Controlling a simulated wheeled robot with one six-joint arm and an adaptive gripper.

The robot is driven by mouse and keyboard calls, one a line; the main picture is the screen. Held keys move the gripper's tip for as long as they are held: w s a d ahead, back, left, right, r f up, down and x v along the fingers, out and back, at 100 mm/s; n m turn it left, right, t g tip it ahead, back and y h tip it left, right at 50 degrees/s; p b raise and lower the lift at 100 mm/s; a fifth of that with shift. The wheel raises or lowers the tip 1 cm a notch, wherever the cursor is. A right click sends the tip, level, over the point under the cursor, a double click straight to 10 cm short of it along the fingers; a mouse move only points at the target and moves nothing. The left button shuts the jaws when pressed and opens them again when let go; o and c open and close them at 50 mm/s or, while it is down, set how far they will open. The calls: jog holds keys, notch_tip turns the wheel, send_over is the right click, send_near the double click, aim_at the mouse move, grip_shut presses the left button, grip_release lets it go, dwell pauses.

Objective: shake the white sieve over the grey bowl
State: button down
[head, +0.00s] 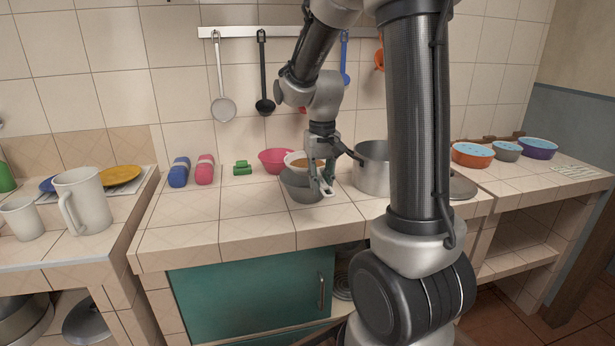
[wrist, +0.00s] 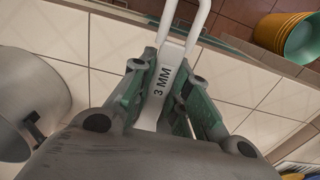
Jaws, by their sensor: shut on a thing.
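My gripper (head: 322,188) is shut on the handle of the white sieve; the wrist view shows this pale handle (wrist: 163,88), marked "3 MM", between the fingers, with a looped end at the top. In the head view a white rim with orange contents (head: 309,162) shows behind the fingers; it appears to be the sieve's pan, partly hidden by my gripper. The grey bowl (head: 299,188) stands on the counter just below and in front of that rim. Whether the pan is fully over the bowl I cannot tell. The pan is hidden in the wrist view.
A steel pot (head: 371,168) stands close on the right, also at the left of the wrist view (wrist: 30,95). A pink bowl (head: 274,161) and green block (head: 242,168) are behind to the left. Utensils hang above. The counter front (head: 220,228) is clear.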

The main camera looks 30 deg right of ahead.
jog(key=shift+a, duration=0.2)
jog(key=shift+d, duration=0.25)
jog(key=shift+a, duration=0.1)
jog(key=shift+r, duration=2.5)
dwell(2.1)
jog(key=shift+s, duration=0.1)
